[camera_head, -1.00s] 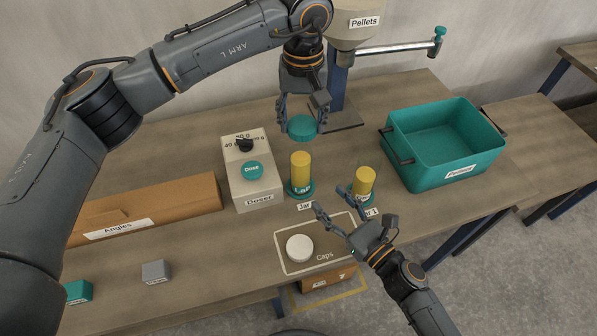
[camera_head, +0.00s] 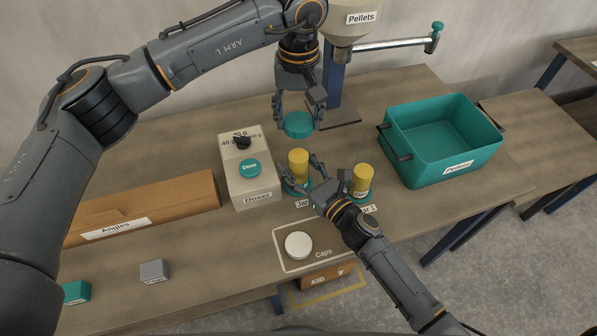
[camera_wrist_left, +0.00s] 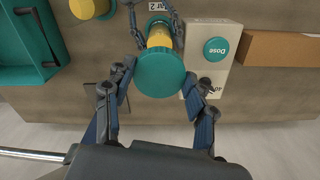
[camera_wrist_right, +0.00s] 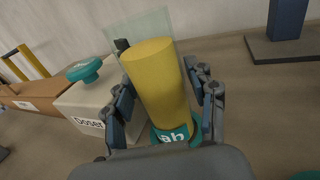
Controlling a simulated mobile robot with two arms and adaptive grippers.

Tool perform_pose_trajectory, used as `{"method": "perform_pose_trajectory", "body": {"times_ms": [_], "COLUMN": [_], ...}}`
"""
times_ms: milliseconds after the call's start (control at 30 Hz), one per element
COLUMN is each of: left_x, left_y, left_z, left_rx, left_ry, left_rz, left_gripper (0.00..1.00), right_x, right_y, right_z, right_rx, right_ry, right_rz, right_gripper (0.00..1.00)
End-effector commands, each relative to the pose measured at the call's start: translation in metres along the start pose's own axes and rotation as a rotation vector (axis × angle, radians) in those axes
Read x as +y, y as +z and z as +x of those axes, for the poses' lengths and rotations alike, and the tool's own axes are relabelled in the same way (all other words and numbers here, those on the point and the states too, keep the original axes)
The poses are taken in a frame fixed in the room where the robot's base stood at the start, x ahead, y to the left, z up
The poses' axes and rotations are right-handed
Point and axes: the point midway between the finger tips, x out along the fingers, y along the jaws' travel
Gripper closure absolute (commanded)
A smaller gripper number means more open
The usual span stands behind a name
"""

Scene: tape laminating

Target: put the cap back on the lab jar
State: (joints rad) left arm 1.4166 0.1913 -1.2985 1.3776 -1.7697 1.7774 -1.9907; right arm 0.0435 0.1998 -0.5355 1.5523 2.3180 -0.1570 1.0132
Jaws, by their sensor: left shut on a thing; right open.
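The lab jar (camera_head: 299,163), filled with yellow and labelled "Lab", stands upright and uncapped on the table. My left gripper (camera_head: 298,116) is shut on a teal cap (camera_head: 298,125) and holds it above the jar; the cap covers part of the jar in the left wrist view (camera_wrist_left: 161,73). My right gripper (camera_head: 300,172) is open and low at the jar, its fingers on either side of it. In the right wrist view the jar (camera_wrist_right: 160,85) is between the open fingers; contact is not clear.
A second yellow-filled jar (camera_head: 362,180) stands just right of my right gripper. The doser (camera_head: 250,180) is close on the left. A white cap (camera_head: 298,245) lies on the Caps mat (camera_head: 330,264). The teal pellets bin (camera_head: 445,165) is at the right, and a dispenser post stands behind.

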Motion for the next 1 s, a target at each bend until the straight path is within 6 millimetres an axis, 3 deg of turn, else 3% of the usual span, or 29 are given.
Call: {"method": "perform_pose_trajectory", "body": {"times_ms": [300, 600, 767, 1000], "left_x": [0.0, 0.0, 0.0, 0.0], "left_y": [0.0, 0.0, 0.0, 0.001], "left_z": [0.0, 0.0, 0.002, 0.032], "left_rx": [0.0, 0.0, 0.0, -0.001], "left_ry": [0.0, 0.0, 0.0, -0.001], "left_rz": [0.0, 0.0, 0.0, 0.0], "left_gripper": [0.57, 0.57, 0.57, 0.57], "right_x": [0.0, 0.0, 0.0, 0.0], "right_y": [-0.001, -0.001, -0.001, -0.001], "right_z": [0.002, 0.002, 0.002, 0.002], "right_rx": [0.001, 0.001, 0.001, 0.001], "right_ry": [0.0, 0.0, 0.0, 0.0], "right_rz": [0.0, 0.0, 0.0, 0.0], "right_gripper": [0.43, 1.0, 1.0, 1.0]}}
